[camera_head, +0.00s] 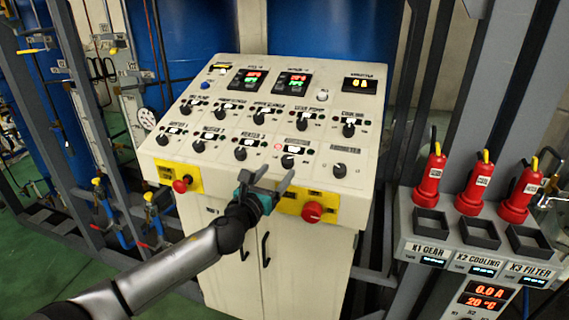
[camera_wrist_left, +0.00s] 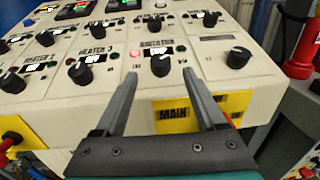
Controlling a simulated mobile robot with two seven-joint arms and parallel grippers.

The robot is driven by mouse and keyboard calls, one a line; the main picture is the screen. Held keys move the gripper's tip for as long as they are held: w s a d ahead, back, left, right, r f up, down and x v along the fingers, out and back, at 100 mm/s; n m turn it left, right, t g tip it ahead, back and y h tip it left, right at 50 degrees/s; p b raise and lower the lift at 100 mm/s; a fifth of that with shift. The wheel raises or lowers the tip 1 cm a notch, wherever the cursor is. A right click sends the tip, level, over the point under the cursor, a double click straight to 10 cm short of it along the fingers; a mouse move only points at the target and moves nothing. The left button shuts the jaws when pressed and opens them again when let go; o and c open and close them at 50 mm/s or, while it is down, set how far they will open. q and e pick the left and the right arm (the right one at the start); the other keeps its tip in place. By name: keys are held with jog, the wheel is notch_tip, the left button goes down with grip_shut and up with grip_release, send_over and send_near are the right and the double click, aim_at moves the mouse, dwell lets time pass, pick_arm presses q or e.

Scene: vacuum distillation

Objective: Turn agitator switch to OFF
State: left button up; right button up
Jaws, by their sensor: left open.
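The agitator switch appears to be the black rotary knob (camera_head: 288,161) in the bottom row of the sloped control panel; its label is too blurred to read surely. The same knob (camera_wrist_left: 160,66) shows in the left wrist view, with a lit red lamp at its upper left. A white mark is on the knob's upper part; its exact setting is unclear. My left gripper (camera_head: 267,179) is open and empty at the panel's front edge. In the left wrist view its fingers (camera_wrist_left: 161,76) lie to either side of the knob in the picture, apparently short of it. My right gripper is not in view.
Similar knobs, such as the HEATER 3 knob (camera_head: 240,153), sit close by. A red emergency button (camera_head: 312,212) on a yellow plate is on the front face near my gripper, and another (camera_head: 181,186) is at left. Red plugs (camera_head: 429,177) stand on a rack at right.

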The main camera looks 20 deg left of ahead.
aim_at(285, 163)
pick_arm(q)
jog(key=shift+w+d+b, duration=0.2)
jog(key=shift+w, duration=1.25)
jog(key=shift+w+d+b, duration=0.2)
jog(key=shift+w, duration=1.25)
grip_shut()
